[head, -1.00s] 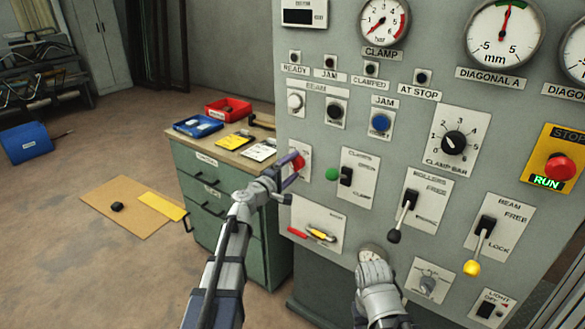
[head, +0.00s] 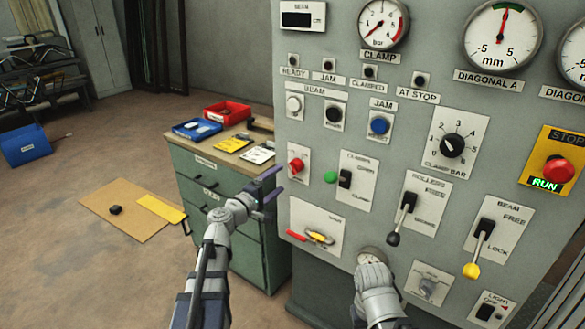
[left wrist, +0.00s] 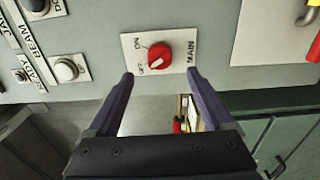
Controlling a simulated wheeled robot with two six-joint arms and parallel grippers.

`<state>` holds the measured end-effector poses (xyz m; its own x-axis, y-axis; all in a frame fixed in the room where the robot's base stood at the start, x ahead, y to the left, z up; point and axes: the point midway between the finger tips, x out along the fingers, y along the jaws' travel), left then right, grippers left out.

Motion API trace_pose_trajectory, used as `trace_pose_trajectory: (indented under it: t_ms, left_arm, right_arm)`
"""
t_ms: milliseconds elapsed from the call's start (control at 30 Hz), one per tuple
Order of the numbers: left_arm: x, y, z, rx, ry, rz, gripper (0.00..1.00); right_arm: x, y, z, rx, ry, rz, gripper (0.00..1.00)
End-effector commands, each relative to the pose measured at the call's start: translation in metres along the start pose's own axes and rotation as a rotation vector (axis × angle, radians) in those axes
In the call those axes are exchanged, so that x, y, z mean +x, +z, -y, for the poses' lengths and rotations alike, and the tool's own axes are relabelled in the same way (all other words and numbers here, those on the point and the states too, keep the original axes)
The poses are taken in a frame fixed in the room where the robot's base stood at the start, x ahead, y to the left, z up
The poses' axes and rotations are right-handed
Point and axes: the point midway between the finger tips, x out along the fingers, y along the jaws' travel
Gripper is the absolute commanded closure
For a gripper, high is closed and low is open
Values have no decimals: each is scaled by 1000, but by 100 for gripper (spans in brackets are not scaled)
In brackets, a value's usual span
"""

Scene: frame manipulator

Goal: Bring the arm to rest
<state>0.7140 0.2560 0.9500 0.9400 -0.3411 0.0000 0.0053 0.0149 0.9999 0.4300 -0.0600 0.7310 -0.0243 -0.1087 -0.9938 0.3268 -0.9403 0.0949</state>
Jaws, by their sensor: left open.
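My left gripper (head: 277,182) is open and empty, in front of the left edge of the grey control panel (head: 300,130). The red MAIN knob (head: 296,166) is just up and right of the fingertips in the head view, with a gap between. In the left wrist view the open fingers (left wrist: 160,73) reach up on either side below the red knob (left wrist: 159,55), not touching it. The knob's pointer is slanted on its white plate between the ON and OFF labels. My right arm shows at the bottom of the head view; its fingers are hidden.
A green drawer cabinet (head: 215,197) stands behind my left gripper, with a red bin (head: 228,110) and a blue bin (head: 197,129) on top. The panel's levers, including a yellow-tipped one (head: 472,270), stick out to the right.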

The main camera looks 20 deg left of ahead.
Motion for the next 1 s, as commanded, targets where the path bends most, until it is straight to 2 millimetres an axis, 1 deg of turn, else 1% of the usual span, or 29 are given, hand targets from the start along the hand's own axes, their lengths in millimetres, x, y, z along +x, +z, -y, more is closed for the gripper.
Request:
trace_pose_trajectory:
  t_ms: [67, 167, 267, 300, 367, 400, 433, 467, 500, 567, 600, 633, 700, 800, 900, 1000]
  left_arm:
    - [0, 1, 0, 2, -2, 3, 15]
    - [3, 18, 6, 33, -27, 42, 15]
    - [9, 62, 24, 116, -98, 149, 15]
    - [10, 86, 35, 164, -140, 210, 15]
    - [8, 125, 55, 247, -214, 314, 15]
    - [4, 150, 70, 306, -267, 386, 15]
    - [0, 169, 81, 351, -309, 441, 15]
    - [-6, 187, 93, 397, -353, 498, 15]
    - [-15, 210, 110, 461, -416, 574, 15]
    - [-34, 240, 136, 562, -517, 689, 15]
    - [-49, 257, 152, 630, -588, 764, 15]
    - [-61, 267, 164, 681, -641, 815, 15]
    - [-88, 283, 186, 791, -763, 921, 15]
    - [-122, 292, 208, 926, -920, 1030, 15]
    - [-151, 292, 219, 1037, -1057, 1104, 15]
    - [-175, 289, 224, 1135, -1182, 1154, 15]
  right_arm:
    - [0, 0, 0, 0, 0, 0, 50]
    - [0, 0, 0, 0, 0, 0, 50]
    - [0, 0, 0, 0, 0, 0, 50]
    - [0, 0, 0, 0, 0, 0, 50]
    - [0, 0, 0, 0, 0, 0, 50]
    - [0, 0, 0, 0, 0, 0, 50]
    - [0, 0, 0, 0, 0, 0, 50]
    - [0, 0, 0, 0, 0, 0, 50]
    - [0, 0, 0, 0, 0, 0, 50]
    - [0, 0, 0, 0, 0, 0, 50]
    - [0, 0, 0, 0, 0, 0, 50]
    - [0, 0, 0, 0, 0, 0, 50]
    - [0, 0, 0, 0, 0, 0, 50]
    - [0, 0, 0, 0, 0, 0, 50]
    - [0, 0, 0, 0, 0, 0, 50]
    - [0, 0, 0, 0, 0, 0, 50]
